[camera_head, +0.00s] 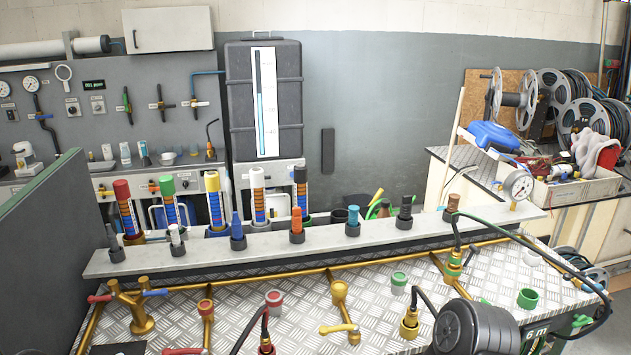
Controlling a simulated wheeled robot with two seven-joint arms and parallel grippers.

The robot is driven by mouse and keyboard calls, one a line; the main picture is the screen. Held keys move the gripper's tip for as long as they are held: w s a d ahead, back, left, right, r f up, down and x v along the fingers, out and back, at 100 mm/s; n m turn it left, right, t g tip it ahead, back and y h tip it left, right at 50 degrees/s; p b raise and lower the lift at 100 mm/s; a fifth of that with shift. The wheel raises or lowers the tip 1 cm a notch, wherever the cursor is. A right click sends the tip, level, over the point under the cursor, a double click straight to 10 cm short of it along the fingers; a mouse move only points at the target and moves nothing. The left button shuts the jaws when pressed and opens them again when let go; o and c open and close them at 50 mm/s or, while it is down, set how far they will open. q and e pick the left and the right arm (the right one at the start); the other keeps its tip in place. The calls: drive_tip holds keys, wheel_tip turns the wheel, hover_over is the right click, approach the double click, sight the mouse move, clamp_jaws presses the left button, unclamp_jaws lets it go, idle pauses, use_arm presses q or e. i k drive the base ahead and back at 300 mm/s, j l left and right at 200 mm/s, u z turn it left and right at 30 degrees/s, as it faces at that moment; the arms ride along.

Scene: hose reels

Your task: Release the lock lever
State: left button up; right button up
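No lever is visibly marked as the lock lever. A black ribbed hose reel (478,326) stands at the front right, cut off by the lower edge. A "6 m" label (537,334) is on its right side, and a small green part (582,321) shows beside it. On the brass pipework are a yellow lever (338,328), a blue lever (155,292), a red lever (99,298) and another red lever (184,351) at the lower edge. Neither of my grippers is in view.
A tread-plate bench (378,318) carries the brass pipes and loose caps, including a green ring (527,298). A grey shelf (330,241) with several coloured plugs runs across behind. A black hose (540,250) loops over the right side. A pressure gauge (518,185) stands at the shelf's right end.

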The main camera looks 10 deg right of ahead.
sight(475, 250)
drive_tip(key=z, duration=1.3)
